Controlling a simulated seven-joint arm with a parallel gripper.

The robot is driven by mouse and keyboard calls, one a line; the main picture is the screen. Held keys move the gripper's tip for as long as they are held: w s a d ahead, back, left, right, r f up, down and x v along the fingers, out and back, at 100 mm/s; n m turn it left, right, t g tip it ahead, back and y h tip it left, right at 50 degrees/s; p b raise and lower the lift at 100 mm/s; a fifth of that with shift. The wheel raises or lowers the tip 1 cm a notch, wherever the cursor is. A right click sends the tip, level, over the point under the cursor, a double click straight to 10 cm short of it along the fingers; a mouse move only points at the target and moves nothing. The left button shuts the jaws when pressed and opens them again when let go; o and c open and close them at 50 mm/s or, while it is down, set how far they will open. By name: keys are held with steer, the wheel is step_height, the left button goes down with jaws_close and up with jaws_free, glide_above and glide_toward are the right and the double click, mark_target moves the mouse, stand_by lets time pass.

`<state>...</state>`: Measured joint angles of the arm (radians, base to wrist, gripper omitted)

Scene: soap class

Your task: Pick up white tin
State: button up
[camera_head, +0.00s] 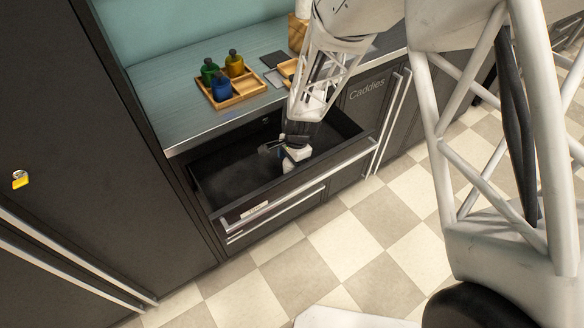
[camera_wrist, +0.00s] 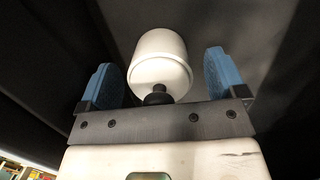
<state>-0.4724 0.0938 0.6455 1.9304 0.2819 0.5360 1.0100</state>
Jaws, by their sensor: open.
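The white tin (camera_wrist: 160,58) shows in the wrist view as a rounded white cylinder with a dark knob at its near end. My gripper (camera_wrist: 160,78) is open, with one blue finger on each side of the tin. Gaps show between the tin and both fingers, and the dark knob is close to the palm. In the head view my gripper (camera_head: 291,165) reaches down into the open drawer (camera_head: 225,180). I cannot make out the tin apart from the gripper there.
The drawer's front and side walls surround my gripper. On the counter (camera_head: 180,88) above it, a wooden tray (camera_head: 247,88) holds green, blue and yellow bottles. A closed drawer lies below, and a cabinet labelled Caddies (camera_head: 366,90) stands to the right.

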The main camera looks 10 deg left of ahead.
steer(key=shift+c, duration=0.2)
steer(key=c, duration=1.1)
steer(key=shift+r, duration=0.1)
steer(key=shift+r, duration=4.95)
